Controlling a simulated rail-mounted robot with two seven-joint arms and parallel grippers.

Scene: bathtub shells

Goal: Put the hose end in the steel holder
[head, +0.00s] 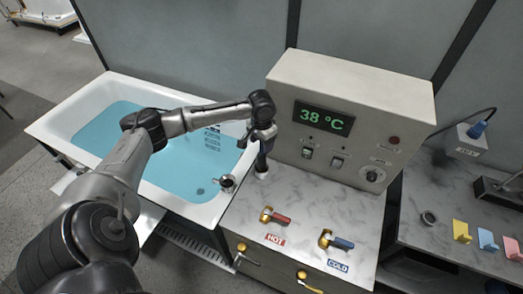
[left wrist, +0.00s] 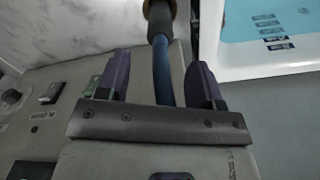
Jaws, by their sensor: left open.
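My left gripper (head: 264,146) points down over the left back of the marble counter, in front of the control box. In the left wrist view its two dark purple fingers (left wrist: 160,82) are open on either side of a blue hose (left wrist: 163,72). The hose shows gaps to both fingers and does not look gripped. A dark end piece with a brownish collar (left wrist: 158,14) is at the top of that view. In the head view the gripper hides most of the hose.
The white tub (head: 60,132) holds blue water. The control box (head: 352,112) reads 38 °C. HOT (head: 275,216) and COLD (head: 336,240) levers stand on the counter front. A dark ring (head: 428,218) and coloured tabs are on the right counter.

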